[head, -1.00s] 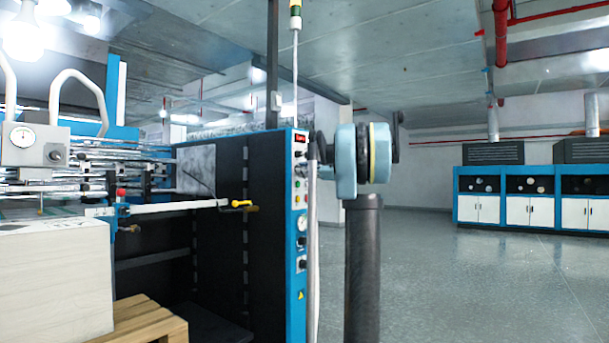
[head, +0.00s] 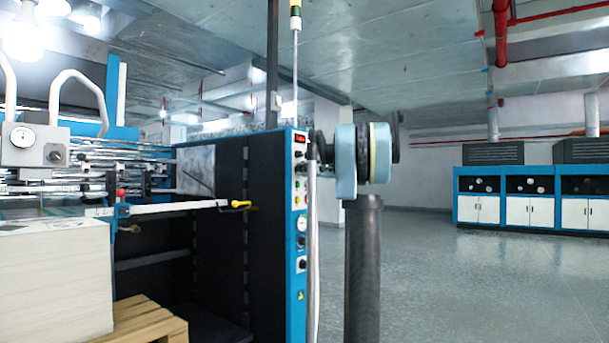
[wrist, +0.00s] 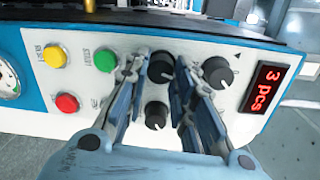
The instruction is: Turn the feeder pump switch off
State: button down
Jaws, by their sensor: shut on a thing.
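The control panel (wrist: 110,95) fills much of the wrist view and appears turned sideways. It carries several black knobs, coloured buttons and a red display reading "3 pcs" (wrist: 264,88). My gripper (wrist: 172,72) is at the panel, its fingers on either side of the upper middle black knob (wrist: 160,66), shut on it. A second black knob (wrist: 155,115) sits just below, and a third (wrist: 218,72) lies to the right of the fingers. I cannot read which label marks the feeder pump switch. In the head view the panel (head: 299,210) is the machine's narrow blue-edged end; my gripper is hidden there.
Yellow (wrist: 54,56), green (wrist: 105,61) and red (wrist: 67,103) buttons and a gauge (wrist: 8,78) are left of the fingers. A pale hose (head: 313,240) hangs beside the panel. Open floor (head: 450,275) lies to the right, with blue cabinets (head: 530,197) beyond.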

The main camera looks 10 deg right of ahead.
jog(key=shift+s+a+n, duration=0.1)
jog(key=shift+n, duration=1.4)
jog(key=c, duration=1.3)
grip_release()
jog(key=shift+f, duration=0.1)
jog(key=shift+c, duration=0.2)
jog(key=v, duration=1.1)
jog(key=shift+s+d, duration=0.3)
